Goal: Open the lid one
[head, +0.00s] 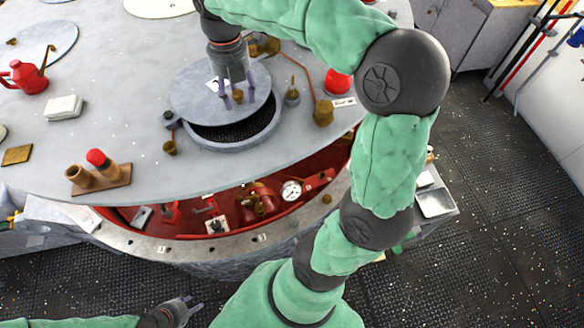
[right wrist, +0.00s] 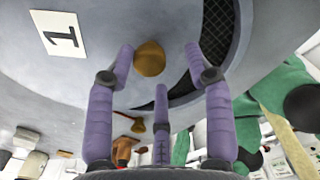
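Lid one (head: 190,97) is a round grey disc on the deck. Its label reads "1" in the right wrist view (right wrist: 58,33). It sits off its ring (head: 225,146), leaving a dark crescent of mesh-lined opening (head: 238,130) along the front and right. I cannot tell whether it is slid or tilted. My right gripper (head: 232,97) points down over the lid. Its purple fingers (right wrist: 160,60) stand apart on both sides of the brass knob (right wrist: 149,58), with no clear contact. My left gripper (head: 192,304) is low at the bottom, away from the lid, its fingers apart and empty.
A red can (head: 30,78), a white block (head: 64,107) and a wooden stand with a red-capped peg (head: 98,160) lie left. Brass fittings (head: 323,112) and a red dome (head: 338,83) stand right of the lid. A red recess with a gauge (head: 291,190) is in front.

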